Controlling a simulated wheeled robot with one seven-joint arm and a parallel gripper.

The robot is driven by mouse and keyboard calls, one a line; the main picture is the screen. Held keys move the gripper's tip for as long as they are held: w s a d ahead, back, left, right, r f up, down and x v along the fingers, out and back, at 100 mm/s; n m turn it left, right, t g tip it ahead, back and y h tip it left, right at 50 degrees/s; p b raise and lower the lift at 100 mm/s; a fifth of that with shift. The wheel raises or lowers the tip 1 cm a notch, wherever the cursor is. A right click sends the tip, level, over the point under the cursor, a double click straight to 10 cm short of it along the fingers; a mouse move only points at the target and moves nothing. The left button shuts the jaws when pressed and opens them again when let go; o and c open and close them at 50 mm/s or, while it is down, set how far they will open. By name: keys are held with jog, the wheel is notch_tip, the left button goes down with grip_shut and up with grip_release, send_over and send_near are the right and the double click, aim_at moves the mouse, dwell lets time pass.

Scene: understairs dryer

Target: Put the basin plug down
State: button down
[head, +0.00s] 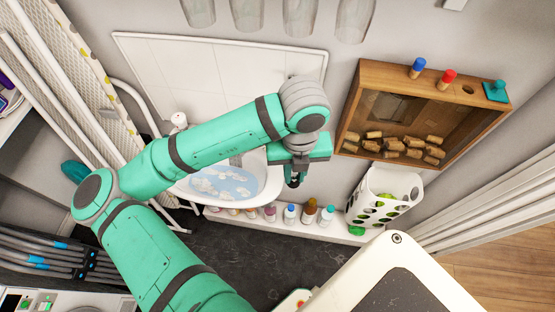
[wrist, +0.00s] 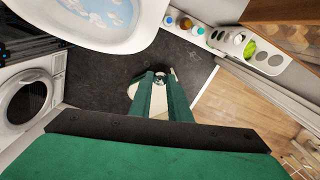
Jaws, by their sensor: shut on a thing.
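My gripper (head: 293,180) is to the right of the white washbasin (head: 272,183), near its right rim in the head view. The basin holds pale blue water with white suds. In the wrist view my gripper (wrist: 161,80) points down over the dark floor, beyond the rim of the basin (wrist: 133,42). Its fingers are shut on the basin plug (wrist: 161,71), a small dark and silvery piece at the fingertips, mostly hidden by them. In the head view the plug is too small to tell from the fingertips.
A low white ledge (head: 250,222) with several bottles runs below the basin. A white basket (head: 386,187) with green things hangs right of my gripper. Above it is a wooden box (head: 349,118) of corks, stoppers on top. A washing machine (wrist: 30,102) stands left in the wrist view.

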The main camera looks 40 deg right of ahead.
jog(key=w+d+f, duration=0.1)
jog(key=w+f, duration=0.1)
jog(key=w, duration=0.1)
jog(key=w+d+f, duration=0.1)
jog(key=w+f, duration=0.2)
jog(key=w+d+f, duration=0.1)
jog(key=w+f, duration=0.2)
jog(key=w, duration=0.1)
jog(key=shift+w+f, duration=0.1)
jog(key=shift+f, duration=0.15)
jog(key=shift+w+d+f, duration=0.1)
jog(key=shift+w+f, duration=0.05)
jog(key=shift+f, duration=0.75)
jog(key=shift+w+d+f, duration=0.1)
jog(key=shift+w+f, duration=0.05)
jog(key=shift+f, duration=0.75)
jog(key=shift+f, duration=0.15)
jog(key=c, duration=1.7)
grip_release()
jog(key=shift+o, duration=0.2)
